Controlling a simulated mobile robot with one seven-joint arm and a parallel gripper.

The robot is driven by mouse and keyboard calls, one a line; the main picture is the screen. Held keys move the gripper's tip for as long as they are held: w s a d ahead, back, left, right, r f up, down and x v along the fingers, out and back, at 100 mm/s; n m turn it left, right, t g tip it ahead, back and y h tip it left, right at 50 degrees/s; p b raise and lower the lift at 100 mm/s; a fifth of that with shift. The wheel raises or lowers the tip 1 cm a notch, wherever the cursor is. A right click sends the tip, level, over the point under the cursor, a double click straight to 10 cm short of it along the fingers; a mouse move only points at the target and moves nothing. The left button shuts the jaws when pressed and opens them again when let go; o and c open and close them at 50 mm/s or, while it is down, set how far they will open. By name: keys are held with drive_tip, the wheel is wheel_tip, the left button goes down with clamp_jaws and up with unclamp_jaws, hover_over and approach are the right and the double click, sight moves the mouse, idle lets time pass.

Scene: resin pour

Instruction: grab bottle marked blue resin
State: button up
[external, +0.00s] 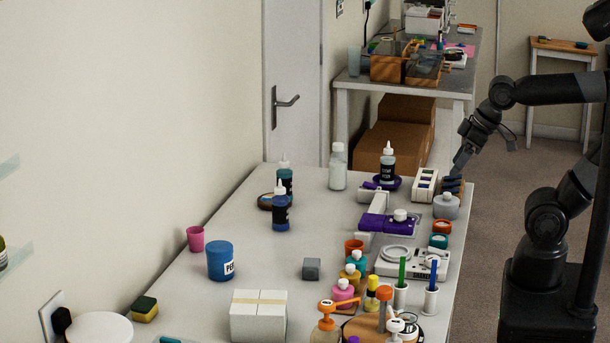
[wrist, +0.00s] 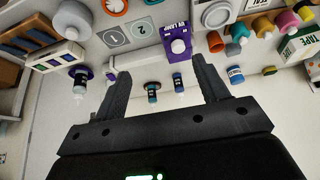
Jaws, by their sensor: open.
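A dark blue bottle (external: 281,212) with a white nozzle stands upright towards the left of the table in the external view. A teal bottle (external: 285,180) stands just behind it. In the wrist view the blue bottle (wrist: 178,84) and the teal bottle (wrist: 152,93) show small and distant between my fingers. Their labels are too small to read. My gripper (external: 458,166) is above the table's right edge, well apart from both bottles. It is open and empty, with its fingers spread in the wrist view (wrist: 162,82).
A grey-green nozzle bottle (external: 388,165) on a purple dish and a pale bottle (external: 338,170) stand at the back.

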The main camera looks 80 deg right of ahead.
drive_tip(key=w+r+m, duration=0.1)
drive_tip(key=w+r, duration=0.2)
drive_tip(key=w, duration=0.6)
drive_tip(key=m+h, duration=0.3)
drive_tip(key=m, duration=0.1)
approach(282, 188)
drive_tip(key=f, duration=0.1)
drive_tip(key=shift+t+y, duration=0.3)
drive_tip(key=x, duration=1)
drive_tip(key=shift+d+f, duration=0.15)
drive_tip(key=shift+d, duration=0.2)
clamp_jaws()
